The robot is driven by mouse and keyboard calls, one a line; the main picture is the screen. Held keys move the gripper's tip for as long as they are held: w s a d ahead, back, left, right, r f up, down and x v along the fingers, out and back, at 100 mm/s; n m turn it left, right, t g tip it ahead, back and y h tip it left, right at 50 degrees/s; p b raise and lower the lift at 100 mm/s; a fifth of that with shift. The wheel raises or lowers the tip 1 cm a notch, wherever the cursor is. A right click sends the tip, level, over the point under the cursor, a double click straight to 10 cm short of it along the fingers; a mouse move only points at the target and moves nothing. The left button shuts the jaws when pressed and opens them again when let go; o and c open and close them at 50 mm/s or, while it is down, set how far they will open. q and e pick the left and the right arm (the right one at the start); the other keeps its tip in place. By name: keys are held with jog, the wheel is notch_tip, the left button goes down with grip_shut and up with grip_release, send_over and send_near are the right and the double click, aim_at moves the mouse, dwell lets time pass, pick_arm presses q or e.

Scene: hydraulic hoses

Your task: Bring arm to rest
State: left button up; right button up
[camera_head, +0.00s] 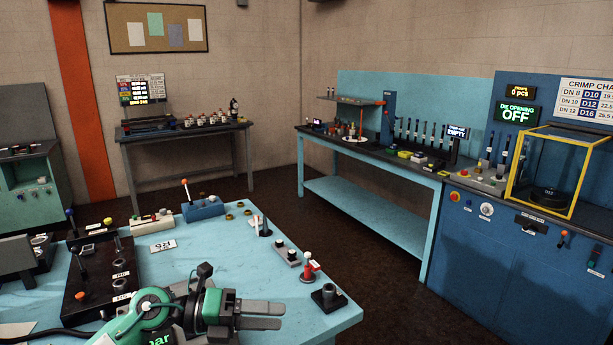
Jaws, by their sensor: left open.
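My left arm comes in from the bottom left, low over the front of the light blue table (215,243). Its green and black wrist leads to my left gripper (283,315), whose two grey fingers point right, apart from each other with nothing between them. The gripper is near the table's front right part, left of a small black block with a round top (328,297). I cannot tell how high it is above the tabletop. My right gripper is not in view.
The blue table holds a black panel with levers (100,270), a blue lever unit (202,208) and a red-and-white fitting (308,268). A light blue workbench (370,205) and a blue crimp machine with a yellow-framed guard (515,175) stand at right. Dark floor lies between.

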pick_arm(q)
jog(key=w+a+r+n+t+y, duration=0.1)
jog(key=a+n+t+y, duration=0.15)
jog(key=n+t, duration=0.7)
jog(key=w+a+r+n+t+y, duration=0.1)
jog(key=a+n+t, duration=0.2)
jog(key=n+t, duration=0.65)
jog(key=s+a+f+n+g+y, duration=0.3)
jog(key=a+f+n+y, duration=0.2)
jog(key=f+n+y, duration=0.25)
jog(key=s+a+f+n+g+y, duration=0.25)
jog(key=a+f+n+y, duration=0.3)
jog(key=f+n, duration=0.3)
jog(key=s+f+n+g, duration=0.1)
jog(key=s+f+g, duration=0.55)
jog(key=s, duration=0.45)
jog(key=s+f+n+g, duration=0.2)
jog(key=s+f+g, duration=0.3)
jog(key=s+f, duration=0.45)
notch_tip(320, 180, down, 29)
jog(key=s+g, duration=0.1)
jog(key=s, duration=0.1)
jog(key=s+a+f+g, duration=0.1)
jog(key=s+a+f, duration=0.2)
jog(key=s+f, duration=1.6)
jog(key=shift+s+a+f+m, duration=0.15)
jog(key=shift+s+f+m, duration=0.15)
jog(key=shift+f, duration=0.5)
